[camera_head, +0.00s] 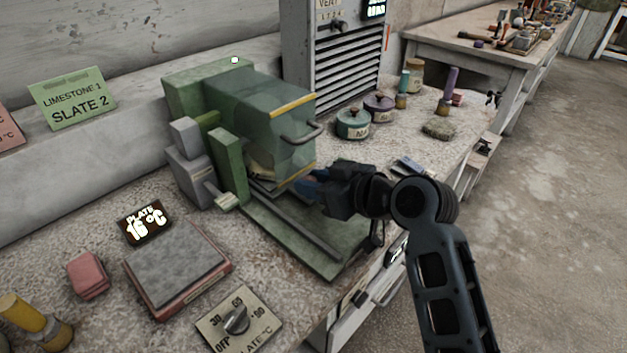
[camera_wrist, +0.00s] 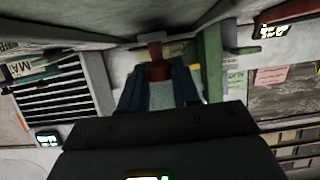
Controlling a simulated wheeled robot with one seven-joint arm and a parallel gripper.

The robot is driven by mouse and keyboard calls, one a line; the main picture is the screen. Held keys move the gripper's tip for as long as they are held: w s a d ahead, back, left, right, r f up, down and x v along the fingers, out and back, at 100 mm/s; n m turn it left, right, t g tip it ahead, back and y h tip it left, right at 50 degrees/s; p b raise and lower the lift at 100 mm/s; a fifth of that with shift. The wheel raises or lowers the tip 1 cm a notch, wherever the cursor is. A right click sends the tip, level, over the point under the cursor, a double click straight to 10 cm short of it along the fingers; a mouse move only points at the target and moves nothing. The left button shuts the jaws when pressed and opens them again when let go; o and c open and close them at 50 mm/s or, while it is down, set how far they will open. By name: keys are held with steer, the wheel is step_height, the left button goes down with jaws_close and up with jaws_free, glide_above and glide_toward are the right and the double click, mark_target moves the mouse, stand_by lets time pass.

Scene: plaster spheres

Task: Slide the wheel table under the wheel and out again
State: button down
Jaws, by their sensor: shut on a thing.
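The green machine (camera_head: 215,100) stands on the bench with a clear guard hood (camera_head: 265,115) and a bar handle. Its flat green base (camera_head: 295,238) carries dark rails (camera_head: 290,222). The wheel and the wheel table are mostly hidden behind the hood and my gripper; a pale rounded part (camera_head: 260,172) shows under the hood. My gripper (camera_head: 308,188) reaches in from the right, low at the hood's front edge. In the wrist view its blue fingers (camera_wrist: 158,88) are shut on a reddish-brown handle (camera_wrist: 158,60); I cannot tell clearly what it joins.
Lidded pots (camera_head: 353,123) and a slatted cabinet (camera_head: 348,70) stand behind. The floor at right is clear.

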steer(key=s+d, duration=0.9)
steer(key=d, duration=0.3)
steer(key=shift+s+d, duration=0.3)
steer(key=shift+s, duration=0.1)
steer(key=c, duration=0.8)
jaws_free()
steer(key=shift+c, duration=0.2)
steer(key=shift+s+d, duration=0.1)
steer(key=v, duration=0.7)
steer(key=shift+s+d+r, duration=0.2)
steer(key=shift+d, duration=0.05)
